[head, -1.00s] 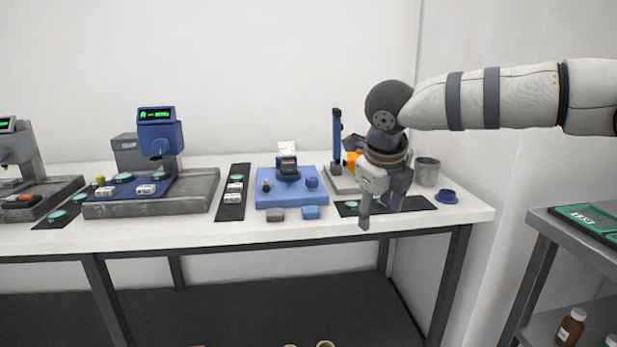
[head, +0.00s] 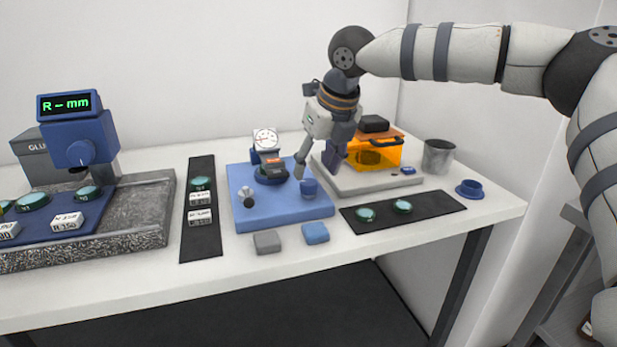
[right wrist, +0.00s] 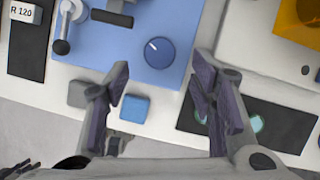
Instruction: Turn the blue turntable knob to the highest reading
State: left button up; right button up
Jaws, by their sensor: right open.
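The blue knob (head: 309,187) stands at the right front of a blue base (head: 285,217). In the right wrist view the knob (right wrist: 159,53) is round with a white pointer line toward its upper left. The base also carries a round dial gauge (head: 265,138) with a white face, a dark block and a small lever with a ball end (head: 248,201); the gauge reading is too small to read. My right gripper (head: 316,170) is open and empty, above and close to the knob. In the wrist view the knob lies between the fingers' lines, just beyond their tips.
A grey block (head: 267,242) and a blue block (head: 315,233) lie in front of the base. An orange-hooded device (head: 378,153) stands right of it, with a black mat (head: 428,209) in front. A metal cup (head: 438,157) and another black mat (head: 200,243) flank the area.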

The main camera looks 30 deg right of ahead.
aim_at(310, 183)
pick_arm(q)
jog(key=shift+s+f, duration=0.4)
pick_arm(e)
jog(key=x, duration=0.5)
jog(key=shift+r, duration=0.1)
jog(key=c, duration=1.2)
